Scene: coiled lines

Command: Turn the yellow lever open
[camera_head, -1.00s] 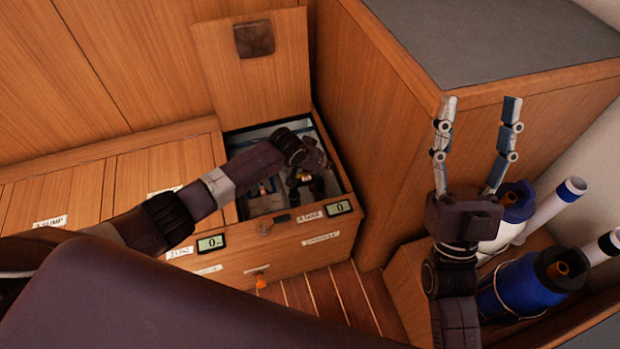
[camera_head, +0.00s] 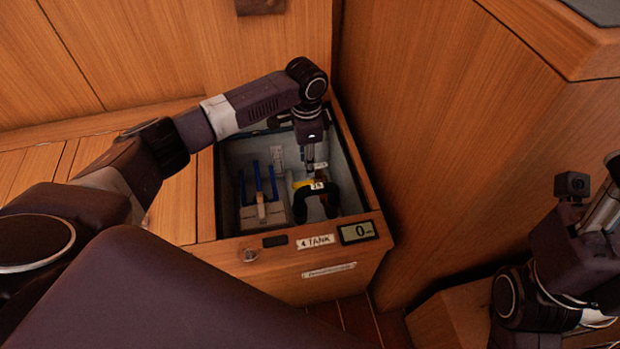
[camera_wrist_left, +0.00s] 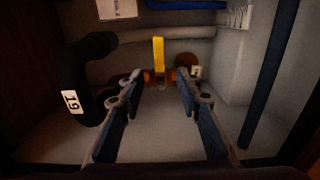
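The yellow lever (camera_wrist_left: 158,56) stands upright in the left wrist view, at the back of an open compartment. It shows in the head view as a small yellow patch (camera_head: 301,184), partly hidden. My left gripper (camera_wrist_left: 158,84) reaches down into the compartment with its fingers spread. The lever appears in the gap between the fingertips, and I see no finger closed on it. An orange-brown part lies at the lever's base. In the head view my left gripper (camera_head: 311,160) is seen from above. My right gripper is cut off at the right edge, so its opening cannot be seen.
The compartment also holds a black hose (camera_head: 322,192), tagged 19 in the wrist view (camera_wrist_left: 73,102), and several blue-topped upright parts (camera_head: 258,182). The front rim carries a "4 TANK" label (camera_head: 315,241) and a display reading 0 (camera_head: 359,232). A tall wooden cabinet (camera_head: 450,130) stands close right.

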